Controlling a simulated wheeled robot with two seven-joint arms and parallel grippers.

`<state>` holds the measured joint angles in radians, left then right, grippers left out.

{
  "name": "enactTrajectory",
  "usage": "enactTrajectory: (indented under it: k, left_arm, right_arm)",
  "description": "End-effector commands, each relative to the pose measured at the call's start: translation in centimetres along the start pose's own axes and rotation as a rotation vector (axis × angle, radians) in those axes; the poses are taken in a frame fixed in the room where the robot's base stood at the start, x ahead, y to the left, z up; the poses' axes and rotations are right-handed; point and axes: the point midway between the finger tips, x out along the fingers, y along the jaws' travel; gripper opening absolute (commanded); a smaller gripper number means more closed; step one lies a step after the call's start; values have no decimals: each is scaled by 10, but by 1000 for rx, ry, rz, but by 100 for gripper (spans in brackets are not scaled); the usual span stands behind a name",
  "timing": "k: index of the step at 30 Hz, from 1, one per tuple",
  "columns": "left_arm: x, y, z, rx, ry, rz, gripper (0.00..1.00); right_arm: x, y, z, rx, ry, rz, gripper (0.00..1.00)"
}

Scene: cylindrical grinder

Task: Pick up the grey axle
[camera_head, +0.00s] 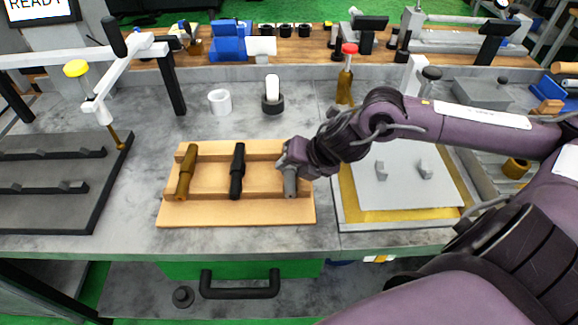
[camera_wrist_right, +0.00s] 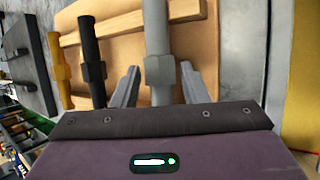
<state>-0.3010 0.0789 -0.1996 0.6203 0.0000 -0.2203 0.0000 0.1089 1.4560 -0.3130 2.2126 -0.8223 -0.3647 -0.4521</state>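The grey axle (camera_head: 290,182) lies at the right end of a wooden rack (camera_head: 215,215), to the right of a black axle (camera_head: 237,172) and a brass-coloured axle (camera_head: 186,172). My right gripper (camera_head: 287,163) is over the grey axle and hides part of it in the head view. In the right wrist view the grey axle (camera_wrist_right: 158,40) runs between the two fingers of my right gripper (camera_wrist_right: 158,70). The fingers are open, with a gap on each side of the axle. My left gripper is not in view.
A grey plate on a yellow-edged tray (camera_head: 352,212) is right of the rack. A dark grey fixture (camera_head: 60,215) with a white frame is at the left. A white cup (camera_head: 220,102) and a white-topped black item (camera_head: 272,103) stand behind the rack.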

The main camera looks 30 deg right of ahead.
Motion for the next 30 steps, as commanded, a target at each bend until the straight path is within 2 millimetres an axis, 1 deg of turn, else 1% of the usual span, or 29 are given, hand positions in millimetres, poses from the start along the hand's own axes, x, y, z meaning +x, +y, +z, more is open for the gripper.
enactTrajectory:
  k: [5,6,12,15,26,30]
  left_arm:
    - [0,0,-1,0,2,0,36]
    - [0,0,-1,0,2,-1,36]
    - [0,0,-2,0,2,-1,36]
    - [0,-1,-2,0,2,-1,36]
    - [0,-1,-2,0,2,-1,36]
    - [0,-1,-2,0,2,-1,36]
  right_arm:
    - [0,0,0,0,-1,-1,40]
    - [0,0,0,0,-1,0,37]
    - [0,0,0,0,-1,-1,11]
    - [0,0,0,0,-1,-1,0]
    - [-1,2,2,0,-4,3,0]
    - [-5,5,4,0,-5,5,0]
